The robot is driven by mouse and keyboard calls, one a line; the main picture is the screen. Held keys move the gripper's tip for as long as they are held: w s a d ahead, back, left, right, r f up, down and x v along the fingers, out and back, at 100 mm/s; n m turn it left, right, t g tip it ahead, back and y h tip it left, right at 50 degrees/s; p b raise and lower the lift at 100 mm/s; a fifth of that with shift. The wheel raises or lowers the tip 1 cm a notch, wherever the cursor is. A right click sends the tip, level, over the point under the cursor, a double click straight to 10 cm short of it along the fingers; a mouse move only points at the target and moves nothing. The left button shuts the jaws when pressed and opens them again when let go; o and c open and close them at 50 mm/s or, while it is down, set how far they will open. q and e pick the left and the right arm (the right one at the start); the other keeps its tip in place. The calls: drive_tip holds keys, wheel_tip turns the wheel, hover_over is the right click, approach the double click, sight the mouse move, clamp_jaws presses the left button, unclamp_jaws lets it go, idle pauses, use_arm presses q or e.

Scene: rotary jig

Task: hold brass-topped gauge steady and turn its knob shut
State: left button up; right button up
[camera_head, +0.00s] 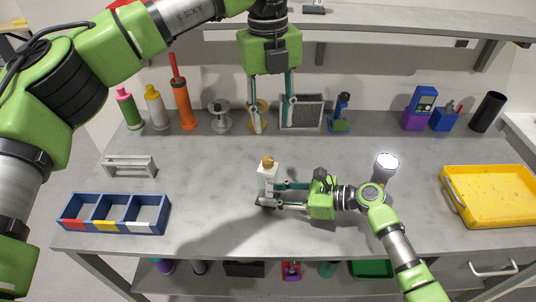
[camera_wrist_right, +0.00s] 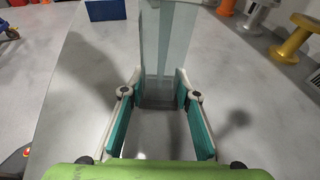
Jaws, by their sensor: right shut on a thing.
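The brass-topped gauge (camera_head: 266,183) stands upright on the middle of the table, a pale block with a brass knob (camera_head: 267,162) on top. My right gripper (camera_head: 272,193) reaches in from the right, low on the gauge, and is shut on its body. In the right wrist view the gauge body (camera_wrist_right: 167,40) rises between the teal finger pads of my right gripper (camera_wrist_right: 157,92); its knob is out of that view. My left gripper (camera_head: 272,129) points down, open and empty, above and behind the gauge, clear of the knob.
A blue divided tray (camera_head: 118,228) and grey handle block (camera_head: 130,161) are at left. A yellow tray (camera_head: 492,215) is at right. Bottles (camera_head: 155,108), a spool (camera_head: 220,122), a grey panel (camera_head: 302,112) and a blue-purple device (camera_head: 418,108) line the back. Table around the gauge is clear.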

sight(268, 159)
use_arm(q)
drive_tip(key=shift+y, duration=0.3)
drive_tip(key=f, duration=0.8)
drive_tip(key=a+f, duration=0.1)
drive_tip(key=f, duration=0.3)
drive_tip(key=shift+w, duration=0.2)
clamp_jaws()
